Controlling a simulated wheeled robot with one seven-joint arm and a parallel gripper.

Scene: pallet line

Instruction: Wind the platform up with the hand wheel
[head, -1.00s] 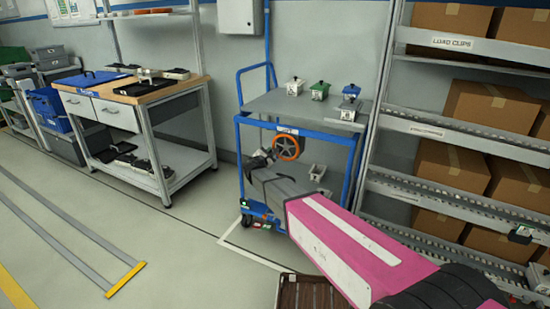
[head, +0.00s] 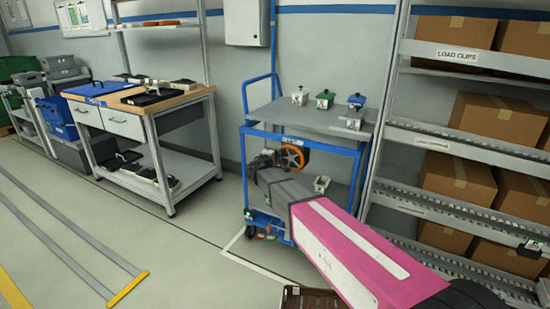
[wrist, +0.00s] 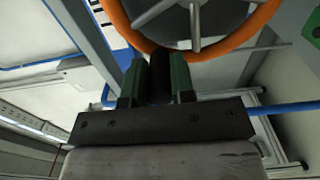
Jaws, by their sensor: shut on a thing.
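The orange hand wheel (head: 292,158) is on the front of a blue trolley under its grey platform (head: 310,117). Its orange rim (wrist: 195,48) and grey spokes fill the top of the wrist view. My gripper (head: 266,160) is at the wheel's left side in the head view. In the wrist view its green-sided fingers (wrist: 160,80) are shut on the wheel's dark handle (wrist: 160,70), by the rim. The fingers hide part of the handle.
Several small lidded containers (head: 323,99) stand on the platform, and another (head: 321,184) sits below. A carton rack (head: 440,145) stands close on the right. A workbench (head: 145,105) is left; the floor between is clear.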

